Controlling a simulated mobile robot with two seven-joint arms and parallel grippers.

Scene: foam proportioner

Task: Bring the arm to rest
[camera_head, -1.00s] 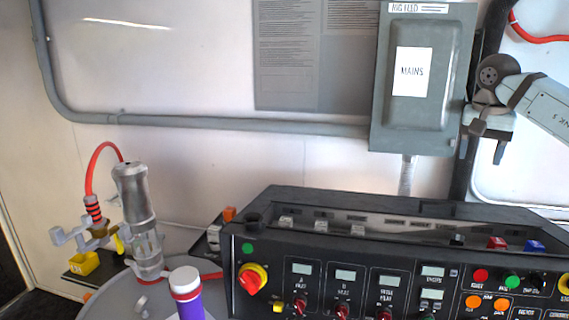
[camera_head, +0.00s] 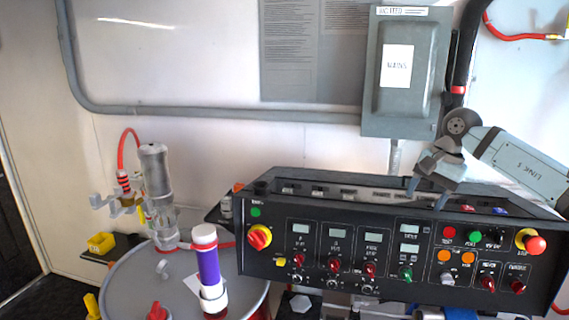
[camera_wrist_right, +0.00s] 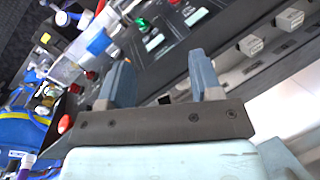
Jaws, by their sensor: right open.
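My right gripper (camera_head: 427,192) is open and empty. In the head view it hangs at the top back edge of the black control panel (camera_head: 330,255), with its arm coming in from the right. In the right wrist view its two grey-blue fingers (camera_wrist_right: 163,82) stand apart, with nothing between them but the panel behind. Whether the fingers touch the panel cannot be told. My left gripper does not show in the head view.
A grey mains box (camera_head: 408,75) hangs on the wall above the panel. A drum (camera_head: 128,285) with a metal pump (camera_head: 155,185) and a purple-and-white cylinder (camera_head: 208,265) stands at left. A red emergency button (camera_head: 535,245) sticks out at the panel's right.

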